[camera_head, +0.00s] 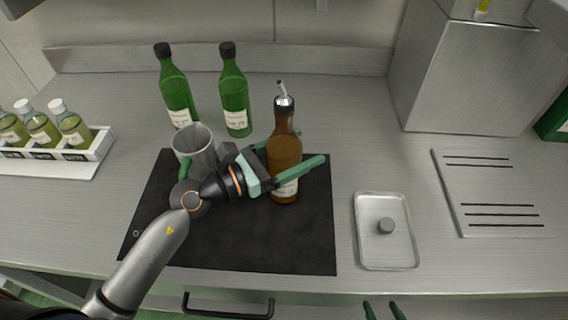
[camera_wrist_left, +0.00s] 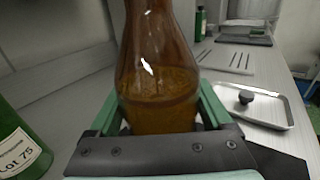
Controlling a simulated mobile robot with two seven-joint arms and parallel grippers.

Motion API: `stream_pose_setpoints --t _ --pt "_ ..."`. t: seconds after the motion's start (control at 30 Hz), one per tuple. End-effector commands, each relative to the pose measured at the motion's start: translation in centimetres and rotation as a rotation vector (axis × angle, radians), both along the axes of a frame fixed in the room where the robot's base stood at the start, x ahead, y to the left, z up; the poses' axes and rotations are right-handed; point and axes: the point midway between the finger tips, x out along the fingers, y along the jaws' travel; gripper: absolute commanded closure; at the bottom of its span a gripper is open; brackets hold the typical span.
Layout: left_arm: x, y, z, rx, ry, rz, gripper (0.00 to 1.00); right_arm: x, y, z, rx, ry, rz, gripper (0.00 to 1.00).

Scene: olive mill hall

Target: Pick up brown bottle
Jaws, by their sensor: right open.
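The brown bottle (camera_head: 284,152), with a metal pourer and a pale label, stands upright on the black mat (camera_head: 235,240). My left gripper (camera_head: 300,160) is around its body, one green finger on the near side and one on the far side. In the left wrist view the brown bottle (camera_wrist_left: 158,75) fills the space between the fingers of my left gripper (camera_wrist_left: 160,105). Whether both fingers press on the glass is unclear. My right gripper (camera_head: 384,310) shows only its two green fingertips at the bottom edge, apart and empty.
Two green bottles (camera_head: 235,95) stand behind the mat. A grey metal jug (camera_head: 194,148) stands beside my left wrist. A shallow metal tray (camera_head: 372,255) lies right of the mat, and a rack (camera_head: 88,150) of small bottles is at the left. A steel box (camera_head: 470,75) stands back right.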

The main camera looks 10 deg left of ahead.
Motion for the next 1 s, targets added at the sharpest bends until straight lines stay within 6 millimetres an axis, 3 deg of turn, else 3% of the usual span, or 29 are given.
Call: stream_pose_setpoints --t 0.07,0.67,1.0 --pt "-0.01 0.01 0.00 0.000 0.000 0.000 0.30 0.04 0.00 0.02 0.000 -0.001 0.000 0.34" --pt "-0.03 0.03 0.01 0.000 0.000 0.000 0.98 0.09 -0.01 0.04 0.000 -0.002 0.000 0.34" --pt "0.01 0.04 0.35 -0.004 -0.006 0.001 1.00 0.11 -0.02 0.08 -0.001 -0.002 0.000 0.34"
